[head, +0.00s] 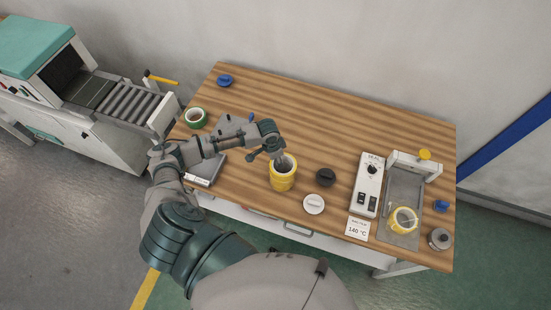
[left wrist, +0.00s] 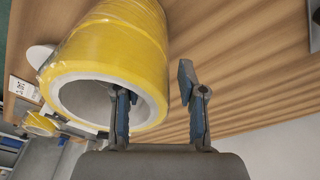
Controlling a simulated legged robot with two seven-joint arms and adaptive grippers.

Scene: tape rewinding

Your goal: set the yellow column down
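The yellow column (head: 283,181) is a thick yellow roll with a pale, hollow core. It appears upright on the wooden table, near the front edge left of the middle. In the left wrist view the yellow column (left wrist: 110,60) fills the upper left. My left gripper (head: 273,156) is at its upper rim. In the left wrist view the left gripper (left wrist: 155,90) straddles the wall, one finger inside the core and one outside. A gap shows between the outer finger and the yellow surface, so the fingers look open. The right gripper is not in view.
A black knobbed disc (head: 325,177) and a white one (head: 314,204) lie right of the column. A white control box (head: 368,185) and a grey station (head: 404,188) holding a smaller yellow roll (head: 404,220) stand farther right. A green roll (head: 196,117) lies left. The table's back middle is clear.

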